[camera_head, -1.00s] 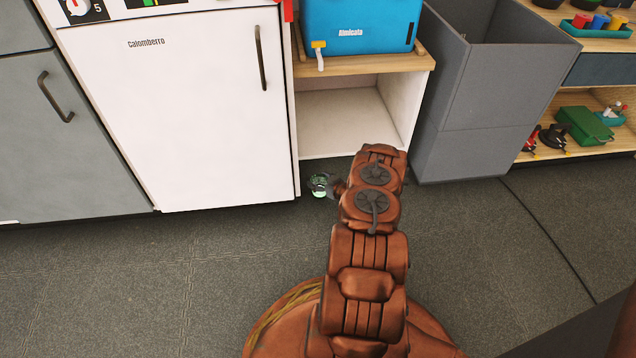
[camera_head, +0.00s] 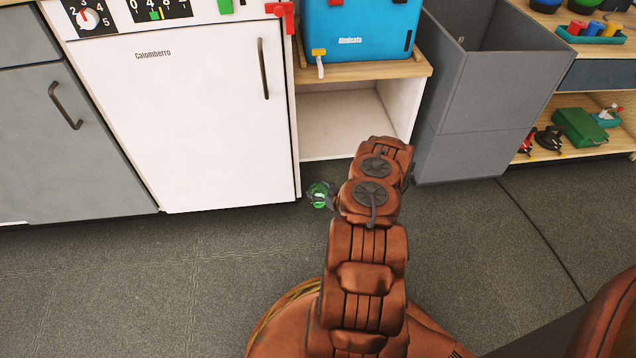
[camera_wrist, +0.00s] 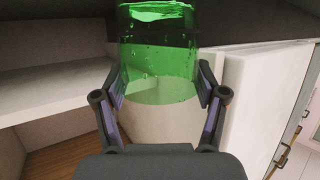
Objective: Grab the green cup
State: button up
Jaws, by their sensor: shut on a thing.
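The green cup (camera_wrist: 158,45) is see-through green and sits between the two fingers of my gripper (camera_wrist: 160,85) in the wrist view. Both fingers press against its sides, and the cup's upper end runs out of the top of the picture. In the head view the green cup (camera_head: 319,200) is small, low by the right bottom corner of the white cabinet. My gripper (camera_head: 321,188) is dark there and partly hidden by my arm. I cannot tell in the head view whether the cup touches the floor.
The white cabinet (camera_head: 190,120) stands just left of the cup. An open white shelf (camera_head: 345,120) with a wooden top holds a blue box (camera_head: 360,25). A grey bin (camera_head: 470,110) stands to the right. The dark floor (camera_head: 150,280) in front is clear.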

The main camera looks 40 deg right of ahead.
jog(key=s+a+r+p, duration=0.1)
jog(key=s+a+p, duration=0.2)
jog(key=s+a, duration=0.3)
jog(key=shift+a, duration=0.2)
dwell(0.4)
jog(key=shift+s, duration=0.1)
dwell(1.1)
jog(key=shift+a, duration=0.15)
